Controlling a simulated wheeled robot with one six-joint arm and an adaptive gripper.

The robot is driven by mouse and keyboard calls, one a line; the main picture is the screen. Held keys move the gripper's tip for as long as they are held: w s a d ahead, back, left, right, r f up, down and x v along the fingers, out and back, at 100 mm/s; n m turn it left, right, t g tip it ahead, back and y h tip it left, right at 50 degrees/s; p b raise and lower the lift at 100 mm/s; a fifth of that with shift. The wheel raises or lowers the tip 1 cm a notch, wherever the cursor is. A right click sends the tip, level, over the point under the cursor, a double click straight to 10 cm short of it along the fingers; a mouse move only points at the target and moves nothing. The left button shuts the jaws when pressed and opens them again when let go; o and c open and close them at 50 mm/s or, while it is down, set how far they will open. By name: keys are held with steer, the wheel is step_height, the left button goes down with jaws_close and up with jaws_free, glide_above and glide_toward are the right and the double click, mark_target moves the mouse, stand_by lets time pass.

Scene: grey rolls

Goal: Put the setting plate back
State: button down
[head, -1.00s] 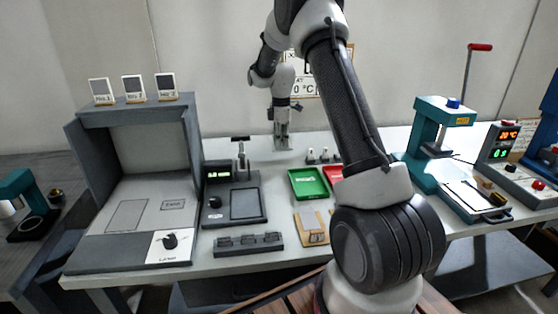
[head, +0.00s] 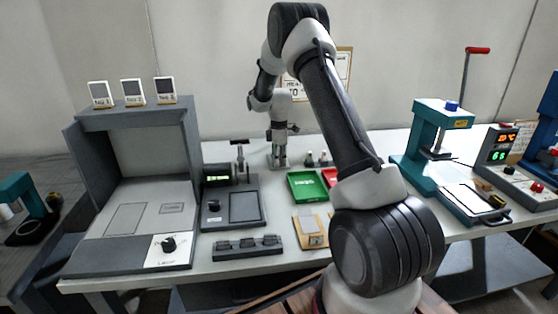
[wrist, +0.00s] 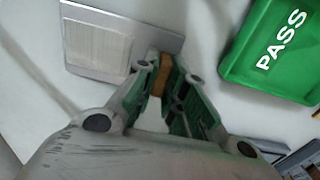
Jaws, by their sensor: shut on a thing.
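The setting plate (wrist: 95,42) is a flat silvery metal plate with a brushed lighter panel and a brown grip block (wrist: 159,75) at its right edge. My gripper (wrist: 158,84) is shut on this block in the wrist view, with the plate reaching out to the upper left. In the head view my gripper (head: 279,163) points down low over the back of the white table, right of the black gauge with a green display (head: 217,178). The plate cannot be made out there. I cannot tell whether it touches the table.
A green PASS tray (head: 307,185) lies just right of my gripper and also shows in the wrist view (wrist: 275,50). A red tray (head: 333,174) is beside it. Small dark pieces (head: 317,159) stand behind. A slotted black rack (head: 247,246) and a wooden board (head: 311,231) lie in front.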

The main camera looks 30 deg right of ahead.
steer(key=c, duration=1.5)
jaws_free()
steer(key=shift+f, duration=0.1)
steer(key=s+a+r+m, duration=0.1)
steer(key=s+r, duration=0.1)
steer(key=r, duration=0.8)
steer(key=s+a+r+m, duration=0.1)
steer(key=s+r, duration=0.2)
steer(key=r, duration=0.7)
steer(key=s+a+r+m+t, duration=0.1)
steer(key=s+a+r+m, duration=0.15)
steer(key=s+r, duration=0.35)
steer(key=s+a+r+m+t, duration=0.1)
steer(key=s+r+m, duration=0.25)
steer(key=s, duration=0.55)
steer(key=shift+s+a+f+m+t, duration=0.3)
steer(key=shift+s+m, duration=0.75)
steer(key=shift+s, duration=2.55)
steer(key=shift+s+a+f+m+t, duration=0.15)
steer(key=shift+s+a+m+t, duration=0.65)
steer(key=shift+s, duration=2.8)
steer(key=shift+s+d+f+m, duration=0.2)
steer(key=shift+s+m, duration=1.15)
steer(key=shift+s, duration=2.25)
